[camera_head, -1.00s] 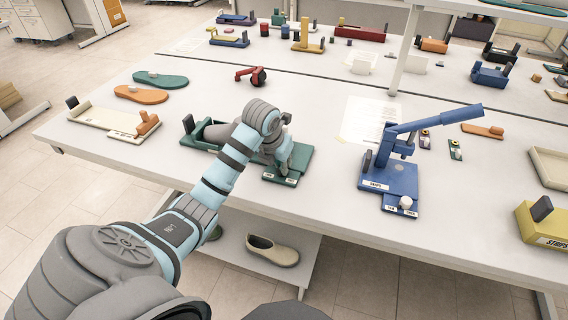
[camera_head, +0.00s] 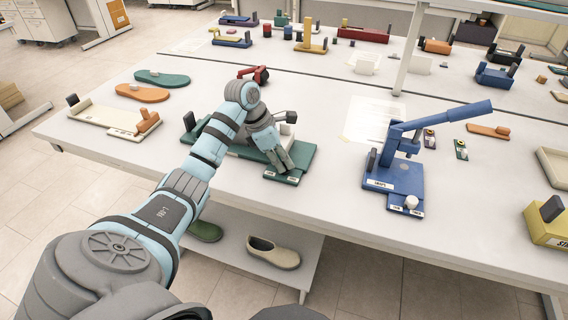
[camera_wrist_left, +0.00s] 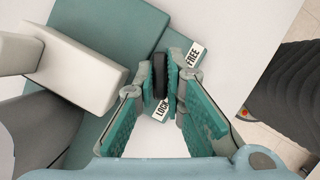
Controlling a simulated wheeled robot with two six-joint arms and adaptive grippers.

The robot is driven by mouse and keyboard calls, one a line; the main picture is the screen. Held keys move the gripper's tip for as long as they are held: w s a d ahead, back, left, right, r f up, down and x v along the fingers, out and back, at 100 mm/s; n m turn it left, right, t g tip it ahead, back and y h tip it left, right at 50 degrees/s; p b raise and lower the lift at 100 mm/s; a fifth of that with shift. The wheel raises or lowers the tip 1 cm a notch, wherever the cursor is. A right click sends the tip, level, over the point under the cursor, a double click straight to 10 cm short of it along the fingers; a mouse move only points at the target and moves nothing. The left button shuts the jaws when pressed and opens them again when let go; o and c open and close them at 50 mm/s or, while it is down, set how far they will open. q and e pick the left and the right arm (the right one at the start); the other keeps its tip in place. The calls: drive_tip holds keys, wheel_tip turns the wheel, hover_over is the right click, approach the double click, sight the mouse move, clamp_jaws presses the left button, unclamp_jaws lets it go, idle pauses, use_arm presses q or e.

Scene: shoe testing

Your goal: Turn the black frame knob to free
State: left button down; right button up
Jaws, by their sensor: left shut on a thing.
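The green frame (camera_head: 228,149) lies near the front of the table, with two white labels on its front right end. In the left wrist view, the black knob (camera_wrist_left: 159,76) stands between the FREE label (camera_wrist_left: 194,54) and the LOCK label (camera_wrist_left: 160,110). My left gripper (camera_head: 287,170) is at that end of the frame. The left wrist view shows its teal finger pads (camera_wrist_left: 160,86) shut on the knob from both sides. In the head view the knob is hidden by the fingers. My right gripper is not in view.
A pale block (camera_wrist_left: 85,72) on the frame stands close to the fingers. A blue lever press (camera_head: 400,178) stands to the right. A cream frame (camera_head: 105,121) lies to the left, and a red tool (camera_head: 255,74) lies behind. Bare table separates the green frame from the press.

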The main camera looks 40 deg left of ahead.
use_arm(q)
drive_tip(key=m+g+b, duration=0.1)
drive_tip(key=m, duration=0.2)
drive_tip(key=m+h, duration=0.1)
drive_tip(key=m, duration=0.1)
drive_tip(key=shift+w+a+m+g+b, duration=0.1)
drive_tip(key=shift+m+g+b, duration=0.25)
drive_tip(key=shift+m+g, duration=0.05)
idle(0.3)
drive_tip(key=c, duration=1.7)
unclamp_jaws()
drive_tip(key=shift+o, duration=0.2)
drive_tip(key=shift+r, duration=0.1)
